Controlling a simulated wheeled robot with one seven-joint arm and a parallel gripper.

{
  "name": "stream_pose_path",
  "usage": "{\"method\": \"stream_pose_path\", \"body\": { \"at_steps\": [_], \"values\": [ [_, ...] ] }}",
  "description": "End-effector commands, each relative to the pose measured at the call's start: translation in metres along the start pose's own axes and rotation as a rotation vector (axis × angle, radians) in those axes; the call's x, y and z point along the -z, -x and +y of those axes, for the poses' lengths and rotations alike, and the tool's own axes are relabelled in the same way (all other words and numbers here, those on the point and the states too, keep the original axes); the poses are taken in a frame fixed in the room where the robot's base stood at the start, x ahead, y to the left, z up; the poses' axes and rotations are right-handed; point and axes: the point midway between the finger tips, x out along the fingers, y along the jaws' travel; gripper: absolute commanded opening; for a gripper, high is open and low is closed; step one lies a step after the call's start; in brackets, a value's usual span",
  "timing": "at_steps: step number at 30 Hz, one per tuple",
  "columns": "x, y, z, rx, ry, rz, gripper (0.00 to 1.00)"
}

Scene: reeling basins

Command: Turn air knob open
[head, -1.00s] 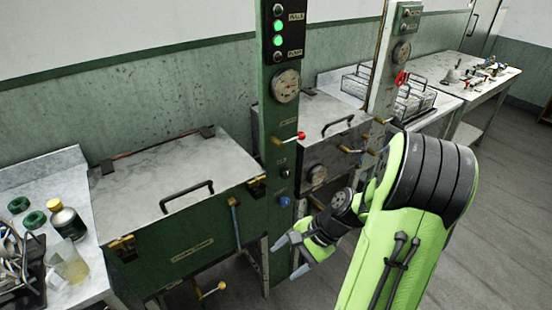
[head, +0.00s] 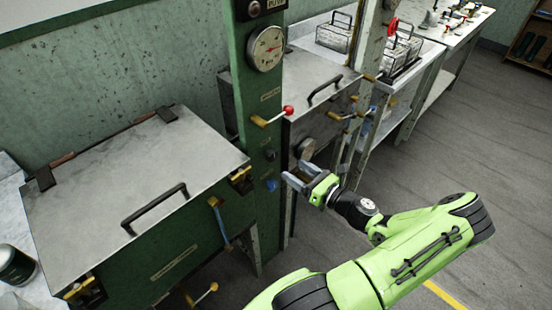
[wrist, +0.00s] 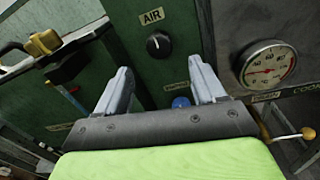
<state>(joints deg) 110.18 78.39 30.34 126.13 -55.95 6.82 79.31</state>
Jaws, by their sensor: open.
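The air knob (wrist: 158,43) is a small round black knob on the green column, under a white "AIR" label, in the wrist view. A pale pointer mark shows on its face. In the head view the knob (head: 271,155) is a small dark spot on the column, above a blue knob (head: 271,185). My gripper (head: 290,172) is open and empty, just right of the column and close to it. In the wrist view my gripper's two grey fingers (wrist: 162,78) stand apart, with the air knob above and between their tips. They do not appear to touch it.
The blue knob (wrist: 181,102) sits low between my fingers. A red-tipped lever (head: 272,117) sticks out above the air knob. A lidded green basin (head: 140,190) stands left, another basin (head: 310,85) behind right. The grey floor (head: 450,120) is clear to the right.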

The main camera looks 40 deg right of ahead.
Motion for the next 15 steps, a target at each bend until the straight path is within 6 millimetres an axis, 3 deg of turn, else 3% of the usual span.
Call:
{"method": "stream_pose_path", "body": {
  "at_steps": [6, 10, 15],
  "values": [
    [0.002, -0.054, 0.001, -0.005, 0.002, 0.0, 0.69],
    [0.001, -0.074, 0.0, -0.002, 0.002, 0.001, 0.69],
    [0.001, -0.083, 0.0, -0.001, 0.001, 0.002, 0.69]
  ]
}}
